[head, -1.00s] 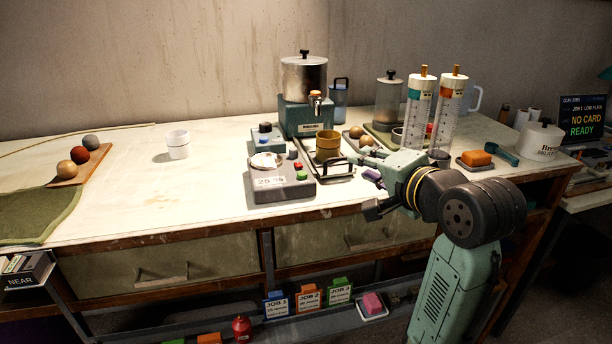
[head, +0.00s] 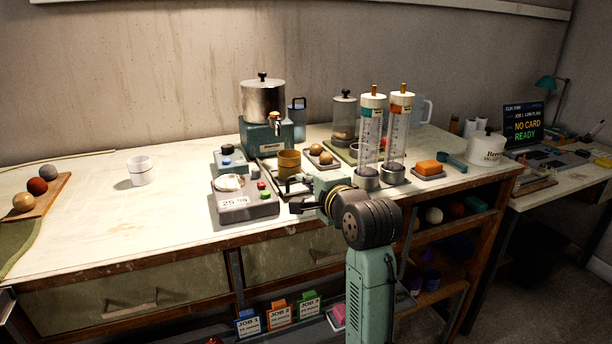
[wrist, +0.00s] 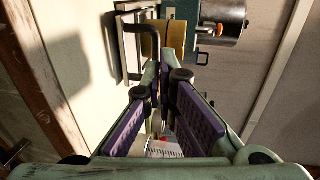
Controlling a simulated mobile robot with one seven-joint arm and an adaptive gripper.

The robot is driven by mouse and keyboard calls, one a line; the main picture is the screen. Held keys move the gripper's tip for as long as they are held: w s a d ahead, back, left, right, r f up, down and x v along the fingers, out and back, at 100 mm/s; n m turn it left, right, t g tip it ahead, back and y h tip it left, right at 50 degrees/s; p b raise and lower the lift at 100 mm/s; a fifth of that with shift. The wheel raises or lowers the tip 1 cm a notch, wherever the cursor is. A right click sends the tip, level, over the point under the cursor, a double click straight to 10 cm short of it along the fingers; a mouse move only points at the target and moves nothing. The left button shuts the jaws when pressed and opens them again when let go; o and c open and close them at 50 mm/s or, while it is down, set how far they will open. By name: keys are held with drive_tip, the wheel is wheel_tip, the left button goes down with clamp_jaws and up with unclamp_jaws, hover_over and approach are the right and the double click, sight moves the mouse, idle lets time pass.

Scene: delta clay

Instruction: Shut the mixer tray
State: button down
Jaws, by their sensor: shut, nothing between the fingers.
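The mixer (head: 266,135) is a teal machine with a steel pot on top. Its tray (head: 268,172) extends from the front, with an ochre cup (head: 289,163) standing on it. The tray's dark handle (wrist: 127,45) shows in the wrist view, left of my fingers, beside the cup (wrist: 150,42). My gripper (head: 299,205) is shut and empty, low over the bench just in front of the tray. Its purple-padded fingers (wrist: 166,85) fill the wrist view. The arm hides part of the handle area in the head view, and I cannot tell whether the gripper touches the handle.
A grey scale (head: 245,207) stands close left of the gripper. Two tall syringe-like cylinders (head: 369,140) stand to the right, near an orange block (head: 430,168). A white cup (head: 141,170) stands at left, with clear bench around it.

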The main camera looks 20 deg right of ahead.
sight(294, 162)
drive_tip(key=shift+w+f, duration=0.2)
drive_tip(key=shift+w, duration=0.8)
drive_tip(key=shift+w+r+p, duration=0.1)
drive_tip(key=shift+w+p, duration=0.25)
drive_tip(key=w+p, duration=0.3)
drive_tip(key=w, duration=0.6)
drive_tip(key=shift+a, duration=0.2)
